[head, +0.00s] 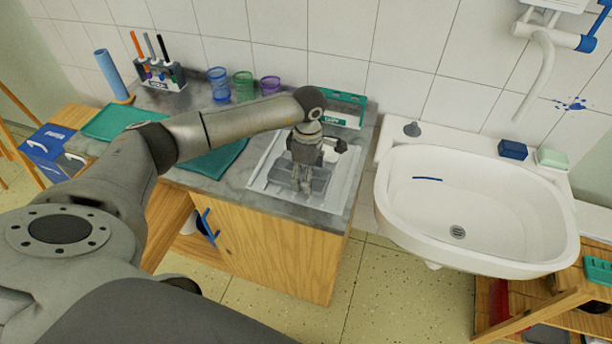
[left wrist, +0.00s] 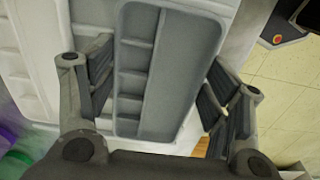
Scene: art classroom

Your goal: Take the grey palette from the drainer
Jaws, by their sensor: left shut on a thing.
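The grey palette (left wrist: 135,75) has a row of small wells beside one long well. It fills the middle of the left wrist view, between the two fingers of my left gripper (left wrist: 158,95). In the head view my left gripper (head: 303,186) points down and is shut on the grey palette (head: 320,181), partly hiding it. The palette is over a flat white tray-like piece (head: 343,187) that appears to be the drainer; I cannot tell whether they touch. A white piece with compartments (left wrist: 22,75) lies left of the palette in the left wrist view. My right gripper is not in view.
Several coloured cups (head: 243,87), a brush rack (head: 160,76) and green mats (head: 110,122) are on the counter to the left. A white sink (head: 480,205) is close on the right.

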